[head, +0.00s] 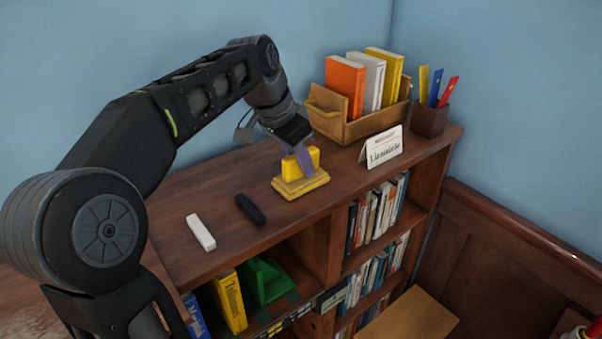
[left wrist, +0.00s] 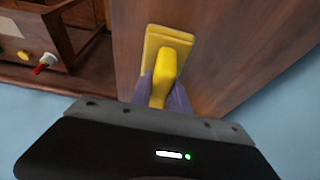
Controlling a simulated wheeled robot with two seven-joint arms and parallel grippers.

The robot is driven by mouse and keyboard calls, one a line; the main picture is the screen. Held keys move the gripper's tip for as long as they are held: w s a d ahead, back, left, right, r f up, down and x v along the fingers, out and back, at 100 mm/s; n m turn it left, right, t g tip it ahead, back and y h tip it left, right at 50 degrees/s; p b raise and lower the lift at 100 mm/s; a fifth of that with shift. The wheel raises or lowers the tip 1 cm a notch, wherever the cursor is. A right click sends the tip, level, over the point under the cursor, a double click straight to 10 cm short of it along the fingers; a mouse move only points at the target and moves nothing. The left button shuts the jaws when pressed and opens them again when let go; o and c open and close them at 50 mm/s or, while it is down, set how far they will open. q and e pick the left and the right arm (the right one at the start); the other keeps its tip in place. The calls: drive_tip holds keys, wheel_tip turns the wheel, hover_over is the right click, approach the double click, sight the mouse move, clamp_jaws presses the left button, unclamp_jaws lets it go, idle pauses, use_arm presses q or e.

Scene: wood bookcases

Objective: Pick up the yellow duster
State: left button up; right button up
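The yellow duster (head: 301,184) has a flat base and an upright handle, and its base rests on the wooden bookcase top. My left gripper (head: 303,163) is above it, with its purple fingers pointing down at the handle. In the left wrist view the duster (left wrist: 164,60) shows its handle between the two fingers of the left gripper (left wrist: 164,88). The fingers lie close against both sides of the handle, with no clear gap. The lower handle is partly hidden by the fingers. My right gripper is not in view.
On the bookcase top (head: 185,185), a white stick (head: 201,232) and a black one (head: 250,209) lie left of the duster. Behind it stand a wooden book box (head: 375,122), a folded card (head: 381,148) and a pen cup (head: 430,119). A blue wall is behind.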

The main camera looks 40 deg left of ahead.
use_arm(q)
clamp_jaws()
drive_tip(key=shift+r, duration=0.1)
drive_tip(key=shift+r, duration=0.3)
wheel_tip(320, 180, up, 4)
drive_tip(key=shift+w+r, duration=0.1)
wheel_tip(320, 180, up, 4)
drive_tip(key=p, duration=0.2)
drive_tip(key=shift+p, duration=0.35)
drive_tip(key=shift+r+p, duration=0.6)
drive_tip(key=shift+p, duration=0.1)
drive_tip(key=shift+f, duration=0.1)
